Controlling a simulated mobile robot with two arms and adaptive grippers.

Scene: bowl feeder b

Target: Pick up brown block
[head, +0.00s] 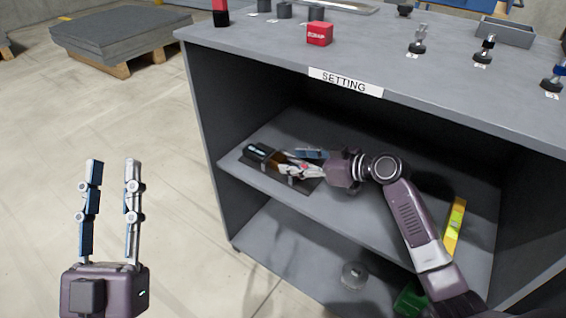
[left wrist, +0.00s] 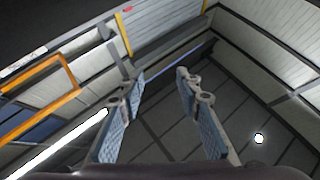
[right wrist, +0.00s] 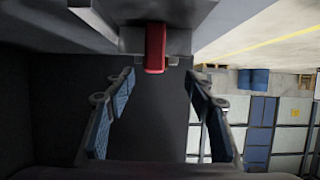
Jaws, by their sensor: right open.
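In the head view a dark object with a brown part (head: 270,162) lies on a dark holder at the left of the cabinet's middle shelf. My right gripper (head: 296,162) reaches in from the right, its tips close to that brown part. In the right wrist view a small red block-like piece (right wrist: 155,48) sits beyond the open, empty right fingers (right wrist: 159,76), roughly centred between them. I cannot tell whether this is the brown block. My left gripper (head: 112,166) is open and empty, pointing up outside the cabinet; its spread fingers also show in the left wrist view (left wrist: 160,78).
The cabinet top (head: 270,50) is above my right arm and carries a red block (head: 319,33) and several small posts. A yellow level (head: 455,228) leans on the shelf at right. A round metal part (head: 354,275) lies on the bottom shelf.

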